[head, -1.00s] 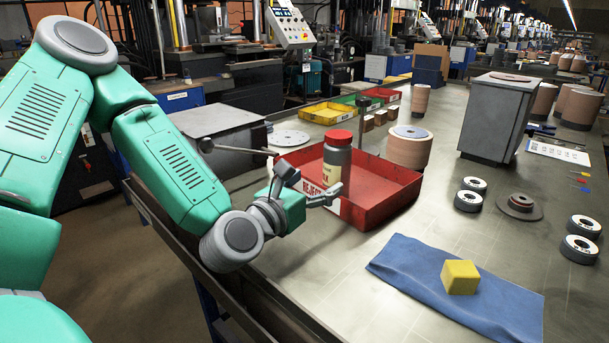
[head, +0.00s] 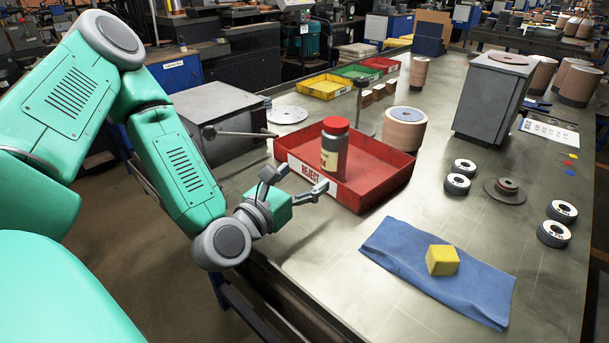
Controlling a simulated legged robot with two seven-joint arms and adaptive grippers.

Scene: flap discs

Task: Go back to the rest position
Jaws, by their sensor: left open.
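My left gripper (head: 296,188) is open and empty in front of the near left corner of the red reject tray (head: 378,187), over the bench's left edge. A jar with a red lid (head: 334,146) stands upright inside the tray, apart from the gripper. My right gripper is not in view.
A yellow cube (head: 442,260) sits on a blue cloth (head: 402,252) at the front. Black rings with white faces (head: 457,184) and a flanged disc (head: 505,190) lie to the right. A grey box (head: 490,97) stands farther back. The bench's (head: 330,265) near left part is clear.

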